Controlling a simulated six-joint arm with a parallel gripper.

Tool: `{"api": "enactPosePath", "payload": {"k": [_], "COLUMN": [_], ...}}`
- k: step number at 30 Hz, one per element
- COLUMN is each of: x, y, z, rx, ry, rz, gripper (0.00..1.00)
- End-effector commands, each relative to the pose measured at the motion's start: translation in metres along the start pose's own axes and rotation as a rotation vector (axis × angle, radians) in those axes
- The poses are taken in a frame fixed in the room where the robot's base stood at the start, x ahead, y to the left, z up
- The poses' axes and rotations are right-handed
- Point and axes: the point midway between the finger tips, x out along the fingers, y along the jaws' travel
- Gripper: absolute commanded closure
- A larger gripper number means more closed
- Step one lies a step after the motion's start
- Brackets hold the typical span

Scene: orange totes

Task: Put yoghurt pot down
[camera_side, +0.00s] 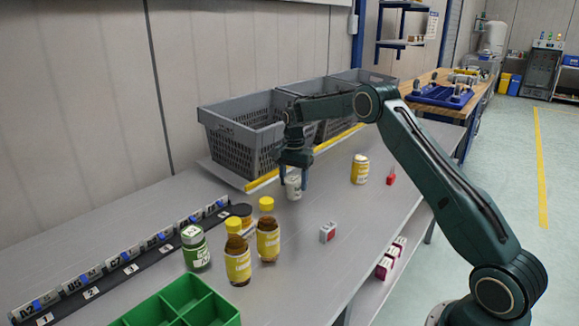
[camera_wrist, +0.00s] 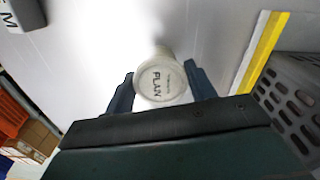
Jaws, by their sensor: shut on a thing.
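The yoghurt pot (camera_side: 293,186) is small and white, upright between the fingers of my gripper (camera_side: 294,180) in the side view. In the wrist view the yoghurt pot (camera_wrist: 162,82) shows its round pale lid with the word "FLAN", and my gripper (camera_wrist: 160,88) has a dark finger on each side of it. My gripper is shut on the pot. The pot is at or just above the grey table (camera_side: 330,205); I cannot tell whether its base touches.
Grey crates (camera_side: 238,143) stand behind a yellow edge strip. Brown bottles (camera_side: 268,240), a green jar (camera_side: 195,249) and a green divided tray (camera_side: 180,303) are at front left.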

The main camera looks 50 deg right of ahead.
Motion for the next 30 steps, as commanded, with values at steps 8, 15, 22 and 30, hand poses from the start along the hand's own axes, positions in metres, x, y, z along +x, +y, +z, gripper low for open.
{"api": "enactPosePath", "payload": {"k": [8, 15, 22, 30], "x": [0.022, 0.022, 0.025, 0.025], "y": [0.000, 0.000, 0.000, 0.000], "z": [0.000, 0.000, 0.000, 0.000], "rx": [0.000, 0.000, 0.000, 0.000], "ry": [0.001, 0.001, 0.000, 0.000], "rz": [-0.002, -0.002, 0.000, 0.000], "gripper": [0.71, 0.71, 0.35, 0.23]}}
